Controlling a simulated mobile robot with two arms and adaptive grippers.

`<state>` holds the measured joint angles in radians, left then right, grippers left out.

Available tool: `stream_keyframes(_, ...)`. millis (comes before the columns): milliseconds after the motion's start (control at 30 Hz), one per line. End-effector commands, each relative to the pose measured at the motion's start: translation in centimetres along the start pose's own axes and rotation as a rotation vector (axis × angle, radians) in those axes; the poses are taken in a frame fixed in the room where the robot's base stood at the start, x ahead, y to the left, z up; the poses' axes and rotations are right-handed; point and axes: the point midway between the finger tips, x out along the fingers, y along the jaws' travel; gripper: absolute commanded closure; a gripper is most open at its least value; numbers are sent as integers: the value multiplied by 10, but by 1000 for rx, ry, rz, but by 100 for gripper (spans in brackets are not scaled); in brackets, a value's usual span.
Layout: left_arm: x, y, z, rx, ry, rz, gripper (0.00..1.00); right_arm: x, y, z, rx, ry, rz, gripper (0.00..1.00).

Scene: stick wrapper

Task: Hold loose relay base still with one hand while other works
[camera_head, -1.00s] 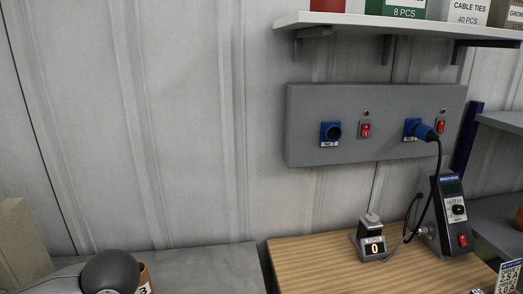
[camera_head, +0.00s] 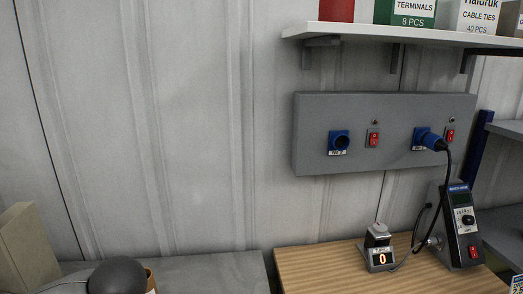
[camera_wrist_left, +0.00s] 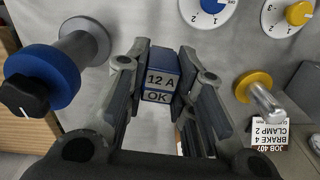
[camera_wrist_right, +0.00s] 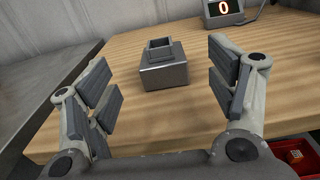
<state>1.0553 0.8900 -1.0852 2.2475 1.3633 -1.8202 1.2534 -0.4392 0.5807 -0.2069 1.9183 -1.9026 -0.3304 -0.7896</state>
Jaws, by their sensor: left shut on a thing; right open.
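My left gripper (camera_wrist_left: 164,78) is shut on a blue block (camera_wrist_left: 165,62) with white labels reading "12 A" and "OK", seen in the left wrist view. A grey block with a square raised socket on top (camera_wrist_right: 163,72), likely the relay base, stands upright on the wooden tabletop (camera_wrist_right: 130,125) in the right wrist view. My right gripper (camera_wrist_right: 160,60) is open and empty. Its fingers are to either side of the grey block in the picture, with the block ahead of them and no contact seen.
A counter reading 0 (camera_head: 379,258) and a dark bench drive unit (camera_head: 462,225) stand on the wooden table. A grey wall panel (camera_head: 312,130) holds blue sockets. A red bin (camera_wrist_right: 300,152) is at lower right. Dials, a blue-collared knob (camera_wrist_left: 45,78) and a yellow knob (camera_wrist_left: 255,88) surround my left gripper.

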Motion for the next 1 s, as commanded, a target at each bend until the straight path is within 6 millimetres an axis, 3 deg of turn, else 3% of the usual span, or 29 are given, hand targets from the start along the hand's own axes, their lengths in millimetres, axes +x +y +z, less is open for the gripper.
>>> stream_keyframes(100,0,0,0,0,0,0,98,-25,0,-1,-3,4,2,22)
stream_keyframes(300,0,0,0,0,0,0,98,-52,0,-1,-1,2,1,22)
stream_keyframes(1000,-19,0,0,0,0,0,98,-95,0,28,1,0,1,22)
